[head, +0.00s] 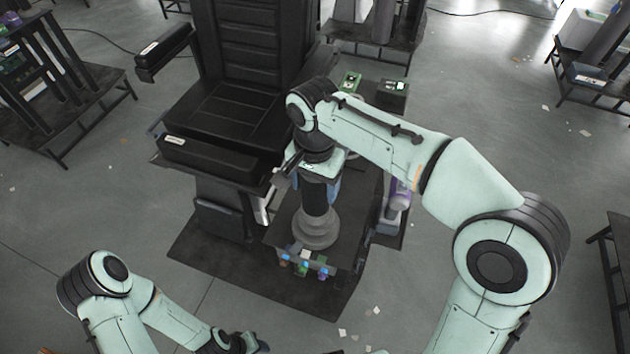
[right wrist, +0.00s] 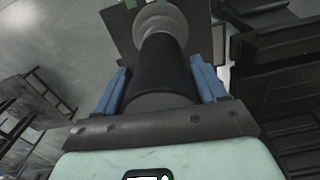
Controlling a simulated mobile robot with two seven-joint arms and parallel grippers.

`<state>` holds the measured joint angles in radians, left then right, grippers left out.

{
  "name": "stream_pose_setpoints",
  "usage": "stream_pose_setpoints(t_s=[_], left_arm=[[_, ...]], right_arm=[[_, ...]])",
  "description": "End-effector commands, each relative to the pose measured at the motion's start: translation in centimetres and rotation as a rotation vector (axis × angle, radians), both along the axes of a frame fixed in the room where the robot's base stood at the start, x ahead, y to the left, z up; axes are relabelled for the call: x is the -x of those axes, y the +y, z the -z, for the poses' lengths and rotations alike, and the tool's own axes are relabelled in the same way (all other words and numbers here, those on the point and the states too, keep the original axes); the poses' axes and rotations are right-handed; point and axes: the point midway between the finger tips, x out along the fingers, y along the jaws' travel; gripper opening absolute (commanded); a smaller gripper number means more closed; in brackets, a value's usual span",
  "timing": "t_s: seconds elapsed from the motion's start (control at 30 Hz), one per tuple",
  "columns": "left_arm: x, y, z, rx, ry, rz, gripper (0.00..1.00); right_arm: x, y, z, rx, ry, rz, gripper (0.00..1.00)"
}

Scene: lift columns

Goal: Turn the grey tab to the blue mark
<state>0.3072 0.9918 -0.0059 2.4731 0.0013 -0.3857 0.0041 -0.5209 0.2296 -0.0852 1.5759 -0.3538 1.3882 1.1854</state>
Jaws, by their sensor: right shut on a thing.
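A black upright cylinder (head: 316,203) rises from a stepped grey round base (head: 315,230) on a dark stand. My right gripper (head: 318,188) comes down over its upper part. In the right wrist view the blue fingers of the right gripper (right wrist: 163,78) lie on both sides of the black cylinder (right wrist: 160,65) and are shut on it. The grey base (right wrist: 160,18) shows beyond it. Small blue spots (head: 285,257) show along the stand's front edge. I cannot pick out the grey tab for certain. My left gripper (head: 248,343) is low at the bottom edge; its jaws are unclear.
A black padded chair (head: 232,105) stands close behind and left of the stand (head: 350,235). A purple and white object (head: 399,196) is at the stand's right side. Dark racks (head: 55,110) stand farther out. The grey floor in front is mostly open, with scattered scraps.

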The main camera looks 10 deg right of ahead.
Motion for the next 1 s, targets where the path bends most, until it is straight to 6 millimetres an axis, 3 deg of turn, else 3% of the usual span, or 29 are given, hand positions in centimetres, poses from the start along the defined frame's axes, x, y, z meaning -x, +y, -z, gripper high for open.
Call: stream_pose_setpoints(t_s=[0.4,0.93,0.97,1.0], left_arm=[[-0.19,0.00,-0.22,0.000,-0.002,0.000,0.43],[-0.19,0.00,-0.23,0.000,-0.002,0.000,0.43],[-0.19,0.00,-0.23,0.000,-0.002,0.000,0.43],[-0.19,0.00,-0.23,0.000,-0.002,0.000,0.43]], right_arm=[[0.04,0.02,0.00,0.000,0.001,0.179,0.16],[0.04,0.03,0.01,-0.001,0.001,0.199,0.16],[0.04,0.03,0.01,-0.001,0.001,0.199,0.77],[0.04,0.03,0.01,-0.001,0.001,0.199,0.91]])
